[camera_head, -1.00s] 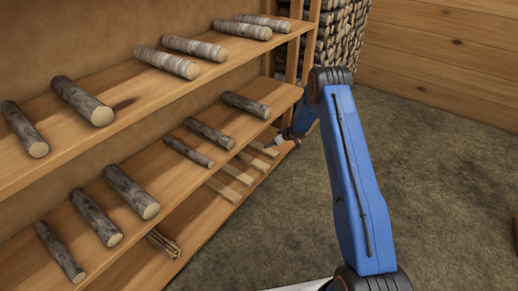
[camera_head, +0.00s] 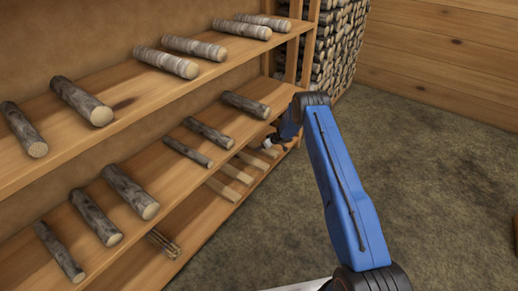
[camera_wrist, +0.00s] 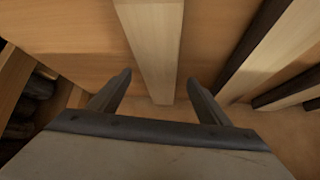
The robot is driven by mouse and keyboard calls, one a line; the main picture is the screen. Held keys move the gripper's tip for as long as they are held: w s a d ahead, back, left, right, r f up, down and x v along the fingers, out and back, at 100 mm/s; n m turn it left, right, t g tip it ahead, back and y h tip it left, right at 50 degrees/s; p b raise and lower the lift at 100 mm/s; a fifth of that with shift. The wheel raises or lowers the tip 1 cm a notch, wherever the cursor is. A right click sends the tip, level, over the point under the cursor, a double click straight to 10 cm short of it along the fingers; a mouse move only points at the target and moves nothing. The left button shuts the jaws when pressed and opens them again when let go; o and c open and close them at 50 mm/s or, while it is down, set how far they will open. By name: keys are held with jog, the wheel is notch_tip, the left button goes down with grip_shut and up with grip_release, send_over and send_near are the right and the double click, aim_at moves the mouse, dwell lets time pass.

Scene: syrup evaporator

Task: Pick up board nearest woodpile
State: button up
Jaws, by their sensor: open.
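Several pale boards lie side by side on the bottom shelf; the one nearest the woodpile (camera_head: 268,153) is partly hidden by my gripper (camera_head: 268,144). In the wrist view, a pale board (camera_wrist: 152,45) runs from the top edge down to between the fingers of my gripper (camera_wrist: 159,80). It appears to be the one nearest the woodpile. My gripper is open, one finger to each side of this board's line, and I see no contact. Another board (camera_wrist: 275,45) lies to its right. The woodpile (camera_head: 335,45) is stacked behind the shelf's far end.
The middle shelf (camera_head: 160,175) with several dark logs hangs above the boards. A shelf post (camera_head: 297,60) stands near the woodpile. A bundle of sticks (camera_head: 163,243) lies on the bottom shelf, nearer me. The floor (camera_head: 430,170) to the right is clear.

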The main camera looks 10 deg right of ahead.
jog(key=shift+x, duration=1.25)
jog(key=c, duration=1.4)
